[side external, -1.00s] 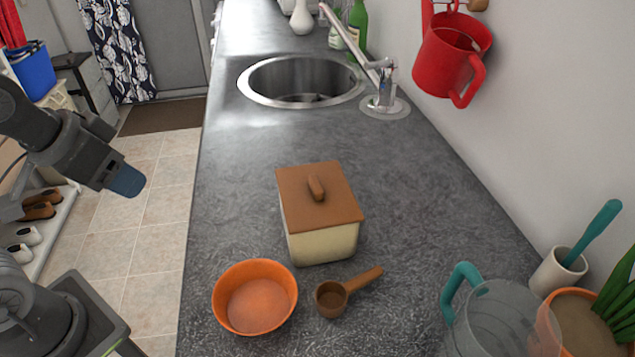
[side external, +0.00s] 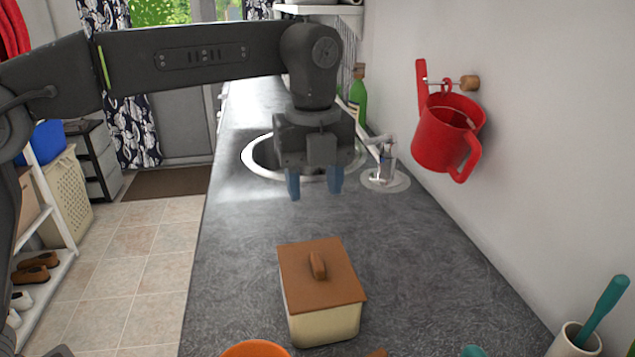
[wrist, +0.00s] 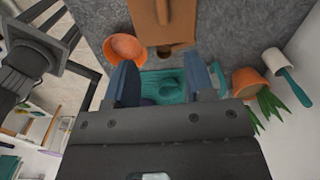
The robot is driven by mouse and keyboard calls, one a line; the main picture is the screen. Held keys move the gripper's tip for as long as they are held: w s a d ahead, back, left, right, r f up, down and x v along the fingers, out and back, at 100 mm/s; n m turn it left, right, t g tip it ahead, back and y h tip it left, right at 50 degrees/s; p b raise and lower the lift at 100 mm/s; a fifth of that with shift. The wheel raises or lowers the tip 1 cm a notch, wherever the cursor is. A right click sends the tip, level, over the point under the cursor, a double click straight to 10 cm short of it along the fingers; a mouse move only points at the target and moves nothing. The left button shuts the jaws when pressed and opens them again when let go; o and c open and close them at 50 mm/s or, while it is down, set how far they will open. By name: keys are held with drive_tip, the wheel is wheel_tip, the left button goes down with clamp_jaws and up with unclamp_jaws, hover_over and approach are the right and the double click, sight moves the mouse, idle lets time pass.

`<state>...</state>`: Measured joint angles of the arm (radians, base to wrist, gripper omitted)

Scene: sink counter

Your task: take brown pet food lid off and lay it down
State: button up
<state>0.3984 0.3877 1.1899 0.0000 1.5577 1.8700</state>
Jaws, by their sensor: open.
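The brown lid (side external: 335,285) sits flat on the cream pet food box (side external: 325,326), with a raised brown handle (side external: 317,265) in its middle. The box stands on the grey counter. My gripper (side external: 314,190) points down, open and empty, its two blue fingers spread. It hangs above the counter, beyond the box toward the sink in the side view, and is apart from the lid. In the wrist view the lid (wrist: 150,22) shows at the top edge, partly cut off, past the open fingers (wrist: 161,85).
An orange bowl (side external: 255,349) is near the box; it also shows in the wrist view (wrist: 125,48). The sink and faucet (side external: 385,165) lie behind my gripper. A red can (side external: 447,135) hangs on the wall.

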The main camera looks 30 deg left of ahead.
sight(318, 260)
drive_tip(key=f, duration=1.4)
drive_tip(key=shift+w+d, duration=0.1)
drive_tip(key=shift+d, duration=0.1)
drive_tip(key=shift+c, duration=0.4)
clamp_jaws()
